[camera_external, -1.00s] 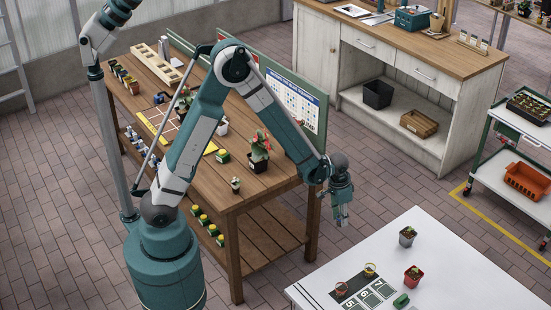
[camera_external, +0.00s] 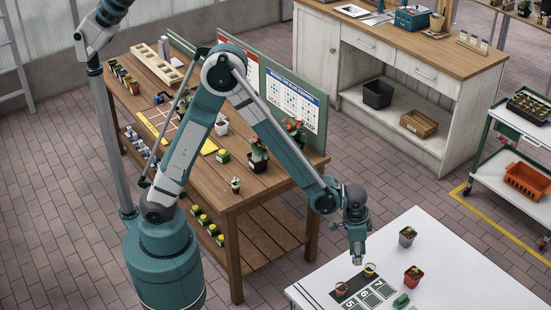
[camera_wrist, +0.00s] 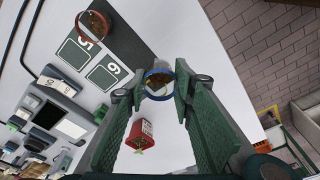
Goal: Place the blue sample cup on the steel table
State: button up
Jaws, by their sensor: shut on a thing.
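My gripper (camera_wrist: 158,86) is shut on the blue sample cup (camera_wrist: 158,72), a small round cup with a blue rim and brownish contents, held between the fingertips in the wrist view. In the external view my gripper (camera_external: 357,260) points down over the far left part of the pale steel table (camera_external: 460,285). The pale tabletop (camera_wrist: 185,30) also shows below the gripper in the wrist view. I cannot tell the exact height of the cup above it.
A grey pot (camera_external: 407,237), a red pot (camera_external: 413,275) and a green item (camera_external: 401,301) are nearby. The tabletop right of the pots is clear. A wooden bench (camera_external: 240,190) stands left.

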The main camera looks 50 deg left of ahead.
jog(key=shift+m, duration=0.5)
jog(key=s+d, duration=0.2)
jog(key=s+d+r, duration=0.1)
jog(key=d, duration=0.1)
jog(key=shift+s+d, duration=0.1)
jog(key=shift+s, duration=0.3)
jog(key=shift+f, duration=0.1)
jog(key=shift+f+b, duration=1.25)
jog(key=shift+f, duration=2)
jog(key=shift+f+b, duration=0.4)
jog(key=shift+f, duration=0.15)
jog(key=o, duration=1)
jog(key=shift+r, duration=0.1)
jog(key=shift+s+a+r, duration=0.2)
jog(key=shift+r, duration=1.75)
jog(key=shift+s+a+r, duration=0.2)
jog(key=shift+a+r, duration=0.05)
jog(key=shift+r, duration=1.75)
jog(key=shift+s+a+r, duration=0.2)
jog(key=shift+r, duration=1.75)
